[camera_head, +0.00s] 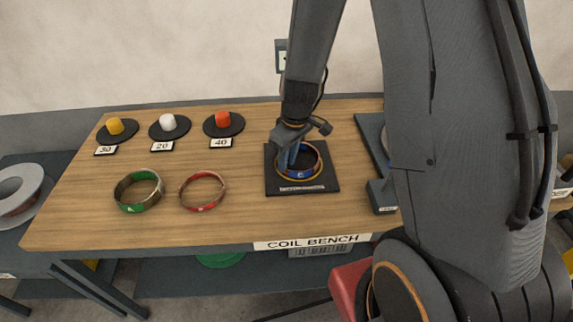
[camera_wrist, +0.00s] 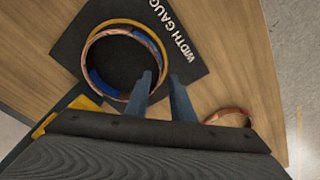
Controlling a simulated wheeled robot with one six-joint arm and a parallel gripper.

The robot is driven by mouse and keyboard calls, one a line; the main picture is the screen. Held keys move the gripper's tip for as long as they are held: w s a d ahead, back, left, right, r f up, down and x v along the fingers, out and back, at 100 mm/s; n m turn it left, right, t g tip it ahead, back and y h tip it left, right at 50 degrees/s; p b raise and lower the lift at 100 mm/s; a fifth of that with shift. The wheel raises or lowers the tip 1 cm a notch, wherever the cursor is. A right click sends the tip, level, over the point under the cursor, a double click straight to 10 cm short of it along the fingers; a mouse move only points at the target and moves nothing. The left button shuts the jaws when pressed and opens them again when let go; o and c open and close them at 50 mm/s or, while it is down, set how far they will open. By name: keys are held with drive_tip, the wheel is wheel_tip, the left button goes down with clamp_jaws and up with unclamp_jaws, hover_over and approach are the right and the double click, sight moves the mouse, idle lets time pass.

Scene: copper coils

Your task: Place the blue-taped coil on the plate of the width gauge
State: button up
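The blue-taped coil (camera_head: 300,174), a copper ring with blue tape, lies over the black square plate of the width gauge (camera_head: 326,184), within its edges. In the wrist view the coil (camera_wrist: 103,86) looks flat on the plate (camera_wrist: 70,43) beside the "WIDTH GAUG" lettering. Contact between fingers and wall cannot be told.
A green-taped coil (camera_head: 131,209) and a red-taped coil (camera_head: 205,207) lie on the bench left of the gauge. Behind them stand black discs with yellow (camera_head: 115,126), white (camera_head: 168,122) and red (camera_head: 222,118) knobs, labelled 30, 20 and 40. A dark block (camera_head: 382,196) stands right of the gauge.

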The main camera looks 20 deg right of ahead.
wheel_tip(320, 180, up, 9)
drive_tip(key=s+b, duration=0.1)
drive_tip(key=s+d+r+m+h, duration=0.1)
drive_tip(key=s+m, duration=0.5)
drive_tip(key=s, duration=0.7)
wheel_tip(320, 180, up, 2)
drive_tip(key=shift+d+m, duration=0.4)
drive_tip(key=shift+d, duration=0.15)
